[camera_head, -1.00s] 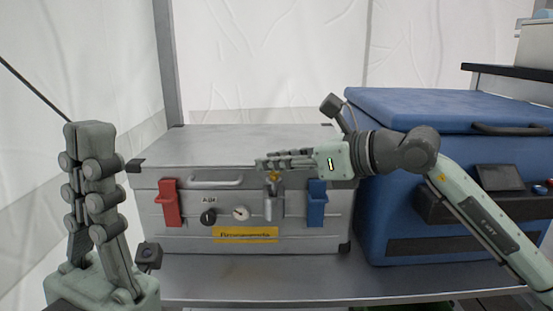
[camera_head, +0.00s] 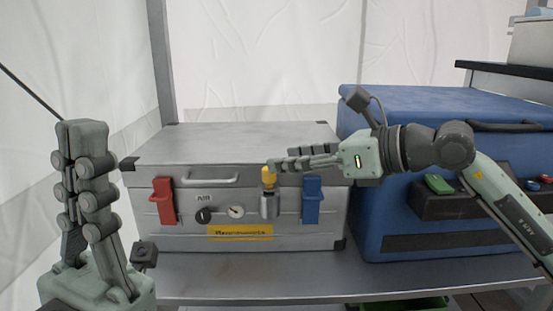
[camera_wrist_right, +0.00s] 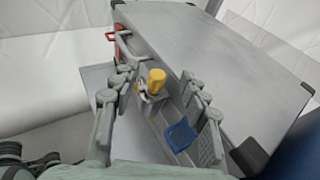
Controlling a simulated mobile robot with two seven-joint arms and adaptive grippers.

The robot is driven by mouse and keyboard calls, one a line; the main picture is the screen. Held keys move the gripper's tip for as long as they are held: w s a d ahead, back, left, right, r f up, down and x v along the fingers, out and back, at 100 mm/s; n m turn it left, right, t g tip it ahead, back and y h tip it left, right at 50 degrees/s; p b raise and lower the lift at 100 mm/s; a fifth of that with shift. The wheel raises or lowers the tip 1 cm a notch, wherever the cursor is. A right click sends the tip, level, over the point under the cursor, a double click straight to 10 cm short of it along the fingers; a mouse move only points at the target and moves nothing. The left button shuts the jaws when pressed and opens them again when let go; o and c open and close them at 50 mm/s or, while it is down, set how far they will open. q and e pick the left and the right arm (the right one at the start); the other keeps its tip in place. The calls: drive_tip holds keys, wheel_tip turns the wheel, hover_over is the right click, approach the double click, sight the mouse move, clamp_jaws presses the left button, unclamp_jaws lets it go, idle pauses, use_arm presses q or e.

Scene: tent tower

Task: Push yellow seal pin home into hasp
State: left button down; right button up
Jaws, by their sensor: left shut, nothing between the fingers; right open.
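The yellow seal pin (camera_head: 268,176) stands upright at the top of the grey metal hasp (camera_head: 269,206) on the front of the silver case (camera_head: 240,146). Part of its yellow body shows above the hasp. My right gripper (camera_head: 276,165) is level with the pin's top, just right of it in the head view. In the right wrist view the pin (camera_wrist_right: 156,78) lies between the spread fingers of the right gripper (camera_wrist_right: 160,88), apparently touching neither. My left gripper (camera_head: 78,124) points up at the far left, shut and empty, away from the case.
A red latch (camera_head: 164,201) and a blue latch (camera_head: 311,200) flank the hasp. A handle, black knob, gauge and yellow label (camera_head: 240,231) are on the case front. A large blue box (camera_head: 440,105) stands to the right. The shelf (camera_head: 260,284) is clear in front.

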drive_tip(key=v, duration=0.3)
drive_tip(key=shift+s+r, duration=0.1)
drive_tip(key=shift+s, duration=0.1)
